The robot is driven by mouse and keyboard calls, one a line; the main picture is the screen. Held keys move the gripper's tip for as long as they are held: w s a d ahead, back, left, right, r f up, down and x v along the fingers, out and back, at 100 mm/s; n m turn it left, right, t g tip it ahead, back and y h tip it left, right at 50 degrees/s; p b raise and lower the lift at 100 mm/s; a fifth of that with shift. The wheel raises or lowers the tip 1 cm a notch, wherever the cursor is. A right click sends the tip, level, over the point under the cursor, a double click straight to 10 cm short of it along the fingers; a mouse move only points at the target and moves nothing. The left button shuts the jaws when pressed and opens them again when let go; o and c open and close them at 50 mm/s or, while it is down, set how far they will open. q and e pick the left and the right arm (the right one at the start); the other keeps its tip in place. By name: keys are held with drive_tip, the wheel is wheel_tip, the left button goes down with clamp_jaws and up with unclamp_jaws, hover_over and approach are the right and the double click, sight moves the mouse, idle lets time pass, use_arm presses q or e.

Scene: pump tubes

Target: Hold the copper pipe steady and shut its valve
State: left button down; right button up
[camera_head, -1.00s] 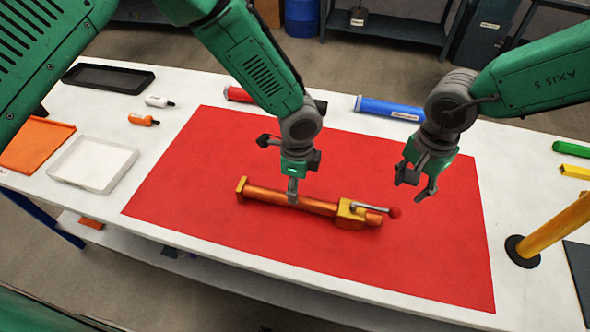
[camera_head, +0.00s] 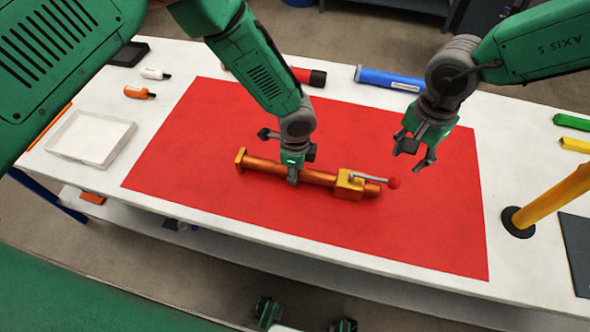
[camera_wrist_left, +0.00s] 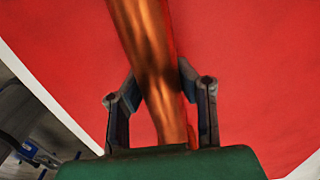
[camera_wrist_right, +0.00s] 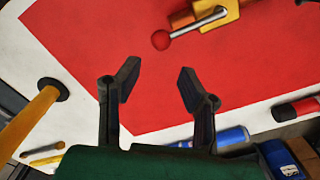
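The copper pipe (camera_head: 263,165) lies on the red mat, with a flange at its left end and a brass valve (camera_head: 347,184) near its right end. The valve lever, with a red ball tip (camera_head: 393,183), points right along the pipe. My left gripper (camera_head: 292,178) is down at the pipe, left of the valve. In the left wrist view its open fingers (camera_wrist_left: 158,85) straddle the pipe (camera_wrist_left: 148,50); contact is unclear. My right gripper (camera_head: 415,156) is open and empty, above the mat and right of the lever. The right wrist view shows the ball tip (camera_wrist_right: 161,40) beyond its fingers (camera_wrist_right: 157,85).
The red mat (camera_head: 240,215) is clear in front of the pipe. A yellow post (camera_head: 545,205) stands on the right of the table. A blue cylinder (camera_head: 388,79) lies behind the mat. A white tray (camera_head: 90,138) and small bottles (camera_head: 138,92) are at left.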

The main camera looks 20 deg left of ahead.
drive_tip(key=c, duration=0.7)
drive_tip(key=shift+a, duration=0.2)
clamp_jaws()
drive_tip(key=shift+w, duration=0.25)
drive_tip(key=w+d+r+g+y, duration=0.1)
drive_tip(key=w+d+g, duration=0.1)
drive_tip(key=w+d, duration=0.3)
drive_tip(key=shift+w+d+r+n, duration=0.3)
drive_tip(key=shift+w+d, duration=0.1)
drive_tip(key=shift+w, duration=0.8)
drive_tip(key=shift+a, duration=0.15)
